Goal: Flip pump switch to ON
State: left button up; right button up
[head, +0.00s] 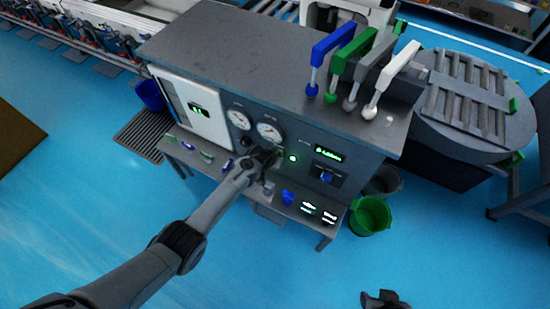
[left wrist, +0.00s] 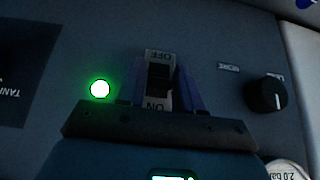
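The pump switch (left wrist: 159,75) is a small dark rocker on the grey panel. In the left wrist view its OFF label is at the top and its ON label at the bottom, both upside down. Which way the rocker is tipped is unclear. My left gripper (left wrist: 159,82) has one bluish finger on each side of the switch, with narrow gaps beside the rocker. In the head view my left gripper (head: 268,156) is at the panel front and hides the switch. My right gripper (head: 385,298) is low at the bottom edge, far from the panel; its opening is unclear.
A lit green lamp (left wrist: 100,88) is left of the switch and a black knob (left wrist: 266,94) is to its right. Two round gauges (head: 269,131) sit above the left gripper. A shelf with small handles (head: 288,197) juts out below. A green bucket (head: 370,215) stands at right.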

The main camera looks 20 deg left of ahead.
pick_arm(q)
jog(key=shift+o, duration=0.9)
jog(key=shift+r, duration=0.1)
jog(key=shift+s+r+p, duration=0.1)
jog(key=shift+r+p, duration=0.2)
jog(key=shift+p, duration=0.05)
jog(key=p+v, duration=0.5)
jog(key=v, duration=0.5)
jog(key=shift+s+f, duration=0.1)
